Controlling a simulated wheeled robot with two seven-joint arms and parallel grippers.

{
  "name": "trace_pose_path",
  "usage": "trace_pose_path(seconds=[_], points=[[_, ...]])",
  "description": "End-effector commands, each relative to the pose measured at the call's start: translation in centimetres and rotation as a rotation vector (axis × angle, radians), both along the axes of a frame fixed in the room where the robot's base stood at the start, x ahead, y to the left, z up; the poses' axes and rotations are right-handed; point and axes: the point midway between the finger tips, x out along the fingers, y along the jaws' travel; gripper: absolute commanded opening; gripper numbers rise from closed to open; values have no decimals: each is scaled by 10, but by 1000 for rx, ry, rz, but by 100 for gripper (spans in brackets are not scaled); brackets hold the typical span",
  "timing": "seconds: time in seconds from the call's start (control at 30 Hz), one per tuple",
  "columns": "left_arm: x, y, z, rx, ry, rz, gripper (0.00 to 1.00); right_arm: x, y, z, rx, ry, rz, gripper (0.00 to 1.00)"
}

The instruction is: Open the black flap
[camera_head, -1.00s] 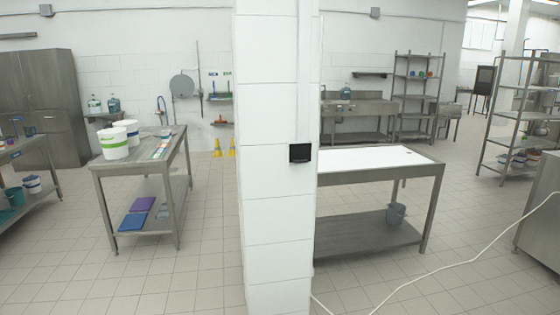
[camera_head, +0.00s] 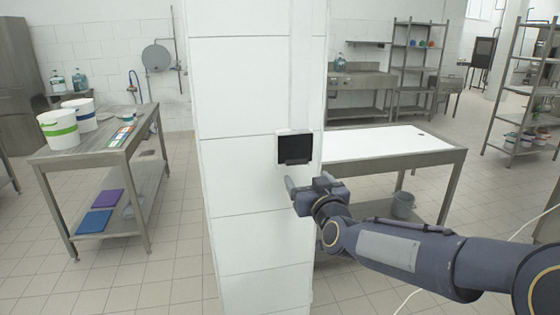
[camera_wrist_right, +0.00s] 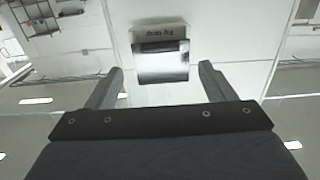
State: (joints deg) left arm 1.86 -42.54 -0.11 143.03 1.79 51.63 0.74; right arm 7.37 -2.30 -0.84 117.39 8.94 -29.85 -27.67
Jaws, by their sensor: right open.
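The black flap (camera_head: 294,146) is on a small white-edged box fixed to the white pillar, with a dark lip along its lower edge. It hangs down flat over the front and looks shut. My right gripper (camera_head: 309,184) is open and empty just below it, apart from it as far as I can tell. The right wrist view is upside down; there the flap (camera_wrist_right: 161,64) appears shiny and dark between and beyond the two open fingers (camera_wrist_right: 161,73). A grey strip with printed letters (camera_wrist_right: 158,32) borders the flap. My left gripper is not in view.
The white tiled pillar (camera_head: 245,240) stands directly ahead. A steel table with a white top (camera_head: 380,141) is on its right, with a grey bucket (camera_head: 402,205) below. Another steel table (camera_head: 85,157) with white buckets (camera_head: 60,129) is on the left. A pale cable crosses the floor at right.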

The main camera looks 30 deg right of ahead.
Motion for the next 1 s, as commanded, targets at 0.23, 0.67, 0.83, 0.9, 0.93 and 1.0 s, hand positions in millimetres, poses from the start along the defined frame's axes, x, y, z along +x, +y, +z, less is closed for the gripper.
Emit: trace_pose_path(seconds=[0.23, 0.67, 0.83, 0.9, 0.93, 1.0], points=[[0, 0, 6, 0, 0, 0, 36, 30, -7, 1, -1, -1, -3, 76], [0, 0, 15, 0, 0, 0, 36, 75, -18, 0, -1, -2, -2, 76], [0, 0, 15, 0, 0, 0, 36, 76, -18, 0, -2, -3, -2, 76], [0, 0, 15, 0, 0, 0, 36, 76, -18, 0, 0, -2, -2, 76], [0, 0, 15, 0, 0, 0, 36, 76, -18, 0, 0, -2, -2, 72], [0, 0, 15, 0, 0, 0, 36, 76, -18, 0, 0, -2, -2, 63]])
